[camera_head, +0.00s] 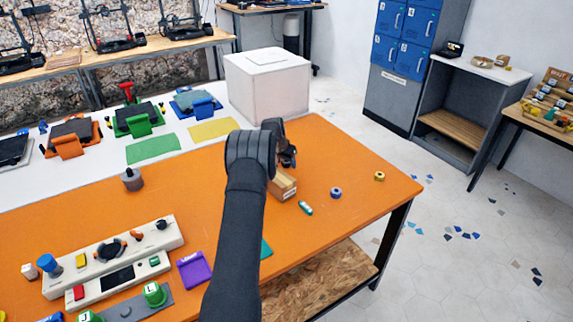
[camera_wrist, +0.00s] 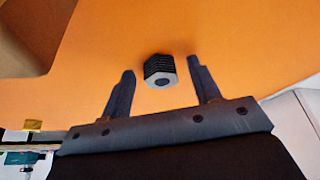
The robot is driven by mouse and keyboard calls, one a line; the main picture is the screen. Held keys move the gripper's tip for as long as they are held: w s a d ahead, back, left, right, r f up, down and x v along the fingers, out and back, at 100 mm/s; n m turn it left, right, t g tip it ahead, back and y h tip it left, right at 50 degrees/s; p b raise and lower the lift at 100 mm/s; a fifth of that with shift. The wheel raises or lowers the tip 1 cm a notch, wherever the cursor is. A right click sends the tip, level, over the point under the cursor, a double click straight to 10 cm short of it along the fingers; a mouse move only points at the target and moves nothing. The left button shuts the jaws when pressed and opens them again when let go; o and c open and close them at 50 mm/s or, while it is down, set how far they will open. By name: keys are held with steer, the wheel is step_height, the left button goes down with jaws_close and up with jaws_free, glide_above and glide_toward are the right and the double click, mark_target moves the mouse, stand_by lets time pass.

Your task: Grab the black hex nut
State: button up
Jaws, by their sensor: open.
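The black hex nut (camera_wrist: 159,71) shows in the wrist view against the orange table top. It has a dark ridged side and a greyer six-sided face with a dark hole. My gripper (camera_wrist: 161,66) is open, with one finger on each side of the nut and a visible gap on both sides. I cannot tell how far above or short of the nut the fingertips are. In the head view my gripper (camera_head: 284,153) is over the far part of the orange table, and I cannot make out the nut there.
A brown box (camera_head: 283,186) stands close to my gripper; a tan shape fills the wrist view's upper left. A green-and-white capsule (camera_head: 306,208), a blue ring (camera_head: 336,193) and a yellow ring (camera_head: 379,176) lie to the right. A large white box (camera_head: 268,85) stands behind.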

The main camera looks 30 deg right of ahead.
steer(key=shift+c, duration=0.3)
steer(key=c, duration=1.1)
steer(key=shift+r, duration=0.1)
